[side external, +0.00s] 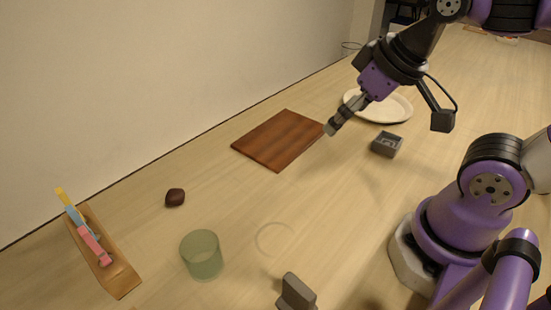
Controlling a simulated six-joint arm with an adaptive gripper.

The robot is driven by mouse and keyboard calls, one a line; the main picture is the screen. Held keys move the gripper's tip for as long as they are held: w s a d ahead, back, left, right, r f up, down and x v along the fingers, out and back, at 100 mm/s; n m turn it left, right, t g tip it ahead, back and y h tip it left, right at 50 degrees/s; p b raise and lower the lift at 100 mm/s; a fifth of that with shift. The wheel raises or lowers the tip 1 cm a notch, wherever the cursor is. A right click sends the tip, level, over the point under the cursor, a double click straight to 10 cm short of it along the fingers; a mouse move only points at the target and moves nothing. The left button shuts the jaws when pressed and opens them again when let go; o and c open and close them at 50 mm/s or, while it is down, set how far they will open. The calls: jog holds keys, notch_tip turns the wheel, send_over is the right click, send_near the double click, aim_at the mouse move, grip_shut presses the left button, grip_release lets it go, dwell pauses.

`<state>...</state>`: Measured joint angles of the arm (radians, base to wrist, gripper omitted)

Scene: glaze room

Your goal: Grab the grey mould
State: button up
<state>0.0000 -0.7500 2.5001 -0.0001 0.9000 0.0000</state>
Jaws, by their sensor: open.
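A small grey block-like thing with a hollow in its top (387,144), which looks like the grey mould, sits on the wooden table right of the board and in front of the white plate. My gripper (336,126) is open and appears empty. It points down and to the left, above the table near the board's right corner. In the picture it is left of the mould and apart from it. The gap between the fingers is hard to see from this side.
A brown board (278,139) lies left of my gripper, and a white plate (391,107) is behind it. A green cup (202,257), dark lump (175,197), wooden holder (119,278) and grey stepped piece (297,291) stand nearer the camera. Mid-table is mostly clear.

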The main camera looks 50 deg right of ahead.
jog(key=m+g, duration=0.6)
jog(key=m, duration=2.9)
send_over(390, 135)
jog(key=a, duration=0.2)
notch_tip(390, 135, down, 10)
jog(key=shift+f, duration=0.25)
jog(key=f, duration=0.5)
jog(key=shift+s+a+f, duration=0.3)
jog(key=shift+f, duration=0.05)
jog(key=c, duration=1.1)
